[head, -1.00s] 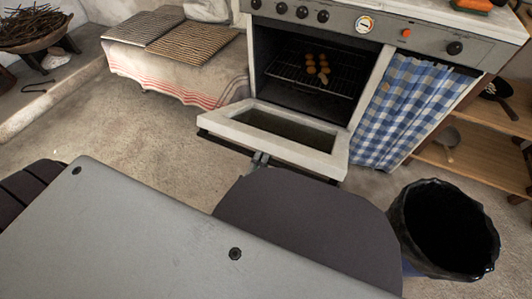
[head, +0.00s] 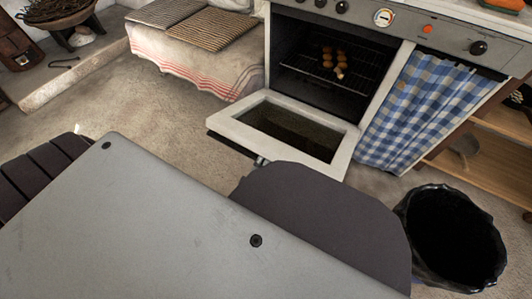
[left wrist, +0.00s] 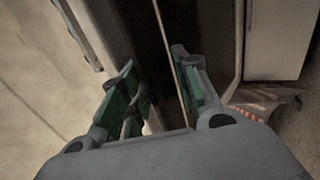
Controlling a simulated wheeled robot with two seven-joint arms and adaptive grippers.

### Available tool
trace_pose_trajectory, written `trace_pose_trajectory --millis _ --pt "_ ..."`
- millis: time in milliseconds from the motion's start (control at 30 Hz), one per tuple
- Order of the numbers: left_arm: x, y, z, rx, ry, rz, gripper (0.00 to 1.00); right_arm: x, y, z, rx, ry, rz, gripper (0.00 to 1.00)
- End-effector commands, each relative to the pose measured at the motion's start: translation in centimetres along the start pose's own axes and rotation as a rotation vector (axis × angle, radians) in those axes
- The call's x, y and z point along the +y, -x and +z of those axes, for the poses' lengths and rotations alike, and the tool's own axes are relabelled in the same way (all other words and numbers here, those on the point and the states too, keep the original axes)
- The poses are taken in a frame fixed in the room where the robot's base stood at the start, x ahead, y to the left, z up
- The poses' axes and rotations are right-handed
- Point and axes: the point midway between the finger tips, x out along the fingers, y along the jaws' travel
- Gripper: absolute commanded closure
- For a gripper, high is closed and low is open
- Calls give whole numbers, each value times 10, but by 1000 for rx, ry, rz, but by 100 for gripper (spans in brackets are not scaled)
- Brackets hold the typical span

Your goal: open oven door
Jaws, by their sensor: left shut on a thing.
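The oven door (head: 345,157) hangs open at the front of the oven (head: 412,33), tilted down and outward with its inner face and dark window showing. The oven cavity is exposed, with several small golden-brown pieces (head: 329,63) on a rack. My left gripper (head: 260,162) is at the door's outer edge, mostly hidden behind my own grey body parts. In the left wrist view its two green-padded fingers (left wrist: 158,85) are closed around the handle side of the door; the exact contact is dark and hard to see. My right gripper is not in view.
A black-lined bin (head: 452,240) stands at the lower right, close to my body. A blue checked curtain (head: 412,112) hangs right of the oven. A cloth-covered bench (head: 205,55) is to the left. The floor left of the door is clear.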

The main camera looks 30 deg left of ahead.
Motion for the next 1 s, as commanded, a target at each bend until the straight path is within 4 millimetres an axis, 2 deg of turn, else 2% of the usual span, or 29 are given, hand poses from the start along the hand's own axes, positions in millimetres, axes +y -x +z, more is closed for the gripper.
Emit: trace_pose_trajectory --millis 33,367,400,533,1000 --pt "0 -7 -2 3 -2 2 100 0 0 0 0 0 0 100" --pt "0 -7 -2 3 -2 4 100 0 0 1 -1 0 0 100" --pt "0 -7 -2 3 -2 4 65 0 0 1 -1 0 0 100" --pt "0 -7 -2 3 -2 5 50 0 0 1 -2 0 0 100" --pt "1 -4 -1 1 0 4 50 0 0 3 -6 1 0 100"
